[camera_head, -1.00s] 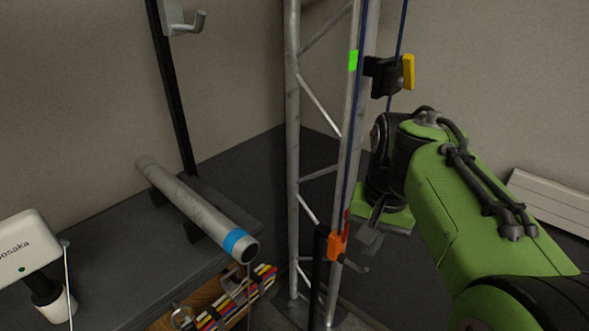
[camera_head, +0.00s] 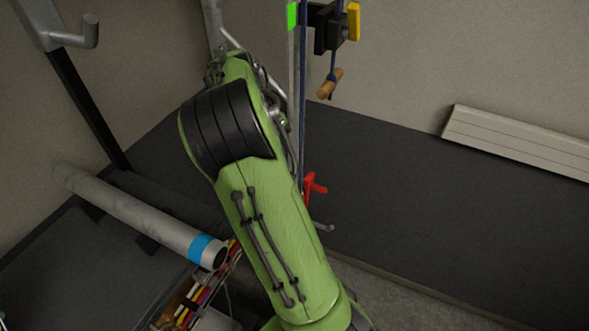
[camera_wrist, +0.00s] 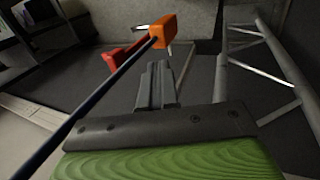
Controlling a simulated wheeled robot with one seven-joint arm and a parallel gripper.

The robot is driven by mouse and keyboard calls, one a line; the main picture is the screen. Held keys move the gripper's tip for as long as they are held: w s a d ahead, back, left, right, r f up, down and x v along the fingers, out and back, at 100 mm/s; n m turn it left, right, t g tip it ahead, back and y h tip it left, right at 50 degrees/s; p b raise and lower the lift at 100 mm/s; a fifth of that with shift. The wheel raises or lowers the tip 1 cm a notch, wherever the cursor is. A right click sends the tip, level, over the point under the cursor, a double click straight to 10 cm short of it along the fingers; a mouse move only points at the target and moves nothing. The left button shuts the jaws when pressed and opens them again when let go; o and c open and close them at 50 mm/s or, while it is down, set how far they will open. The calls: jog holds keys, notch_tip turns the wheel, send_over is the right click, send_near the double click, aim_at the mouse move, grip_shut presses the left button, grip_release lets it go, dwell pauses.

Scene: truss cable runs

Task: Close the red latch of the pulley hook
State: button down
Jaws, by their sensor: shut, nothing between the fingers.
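The red latch (camera_head: 314,188) shows just right of my green arm in the head view, low on the truss, sticking out to the right. In the wrist view the red latch (camera_wrist: 112,61) is at the upper left, standing out from the orange pulley hook body (camera_wrist: 164,32). The dark blue rope (camera_wrist: 98,91) runs to the orange body. My gripper (camera_wrist: 157,68) is shut and empty, just below the orange body in the picture and right of the red latch. It appears apart from both. In the head view my gripper and the orange body are hidden by my arm.
The grey truss (camera_wrist: 262,68) stands close on the right in the wrist view. A black clamp with a yellow handle (camera_head: 353,20) and a wooden toggle (camera_head: 330,84) are higher up. A grey pipe with a blue band (camera_head: 203,248) lies at left. Floor at right is clear.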

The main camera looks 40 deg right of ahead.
jog(key=s, duration=0.1)
jog(key=s+d, duration=0.1)
jog(key=s, duration=0.1)
jog(key=s+f, duration=0.1)
jog(key=shift+s+d, duration=0.25)
jog(key=shift+s+f, duration=0.1)
